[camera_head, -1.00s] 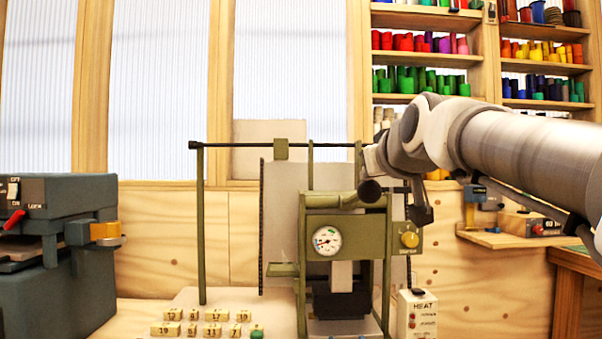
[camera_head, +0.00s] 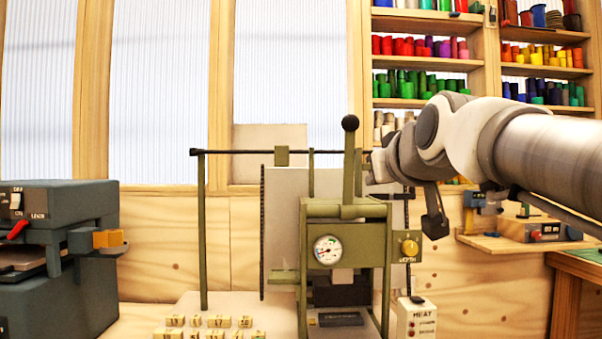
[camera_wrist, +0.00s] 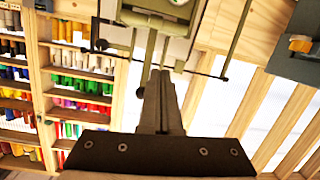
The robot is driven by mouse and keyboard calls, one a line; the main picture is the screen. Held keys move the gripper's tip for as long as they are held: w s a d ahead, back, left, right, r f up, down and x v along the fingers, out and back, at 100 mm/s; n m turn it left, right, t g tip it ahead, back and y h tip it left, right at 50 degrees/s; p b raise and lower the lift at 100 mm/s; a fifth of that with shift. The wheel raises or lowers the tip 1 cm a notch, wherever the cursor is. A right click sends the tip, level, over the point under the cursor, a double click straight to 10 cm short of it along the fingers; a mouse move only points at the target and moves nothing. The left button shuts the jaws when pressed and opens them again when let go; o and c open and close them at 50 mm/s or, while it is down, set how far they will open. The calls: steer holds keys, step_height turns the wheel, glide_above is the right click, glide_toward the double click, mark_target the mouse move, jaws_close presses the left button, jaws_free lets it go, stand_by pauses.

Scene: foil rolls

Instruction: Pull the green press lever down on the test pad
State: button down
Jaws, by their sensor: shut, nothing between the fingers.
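The green press (camera_head: 347,210) stands on the bench in the middle of the head view, with a round gauge (camera_head: 327,250) on its front. Its green lever (camera_head: 348,180) stands upright, with a black ball knob (camera_head: 350,122) at the top. A dark pad (camera_head: 340,319) lies on the press base, below the raised ram (camera_head: 343,275). My gripper (camera_wrist: 160,78) is shut and empty. In the head view it is at the press's upper right, close beside the lever; its tips are hard to make out there, and contact cannot be told.
A horizontal dark rod (camera_head: 250,152) runs behind the lever. A white HEAT box (camera_head: 416,320) stands right of the press. Number blocks (camera_head: 218,321) lie at the front left. A dark grey machine (camera_head: 60,250) fills the left. Shelves of coloured rolls (camera_head: 425,48) are behind.

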steer(key=s, duration=0.1)
steer(key=s+f, duration=0.1)
steer(key=s, duration=0.1)
steer(key=s+f, duration=0.1)
steer(key=s, duration=0.1)
steer(key=shift+s+d, duration=0.1)
stand_by(1.0)
steer(key=s+f+m+g, duration=0.1)
steer(key=s+f+g, duration=0.2)
steer(key=s+f, duration=0.55)
steer(key=s+f+g, duration=0.3)
steer(key=f+g, duration=0.1)
steer(key=f, duration=1)
steer(key=s+f+m+g, duration=0.1)
steer(key=s+f+g, duration=0.2)
steer(key=s+f, duration=0.55)
step_height(320, 180, up, 20)
steer(key=w+p, duration=0.2)
steer(key=p, duration=2)
steer(key=shift+w+h, duration=0.35)
steer(key=shift+h, duration=0.05)
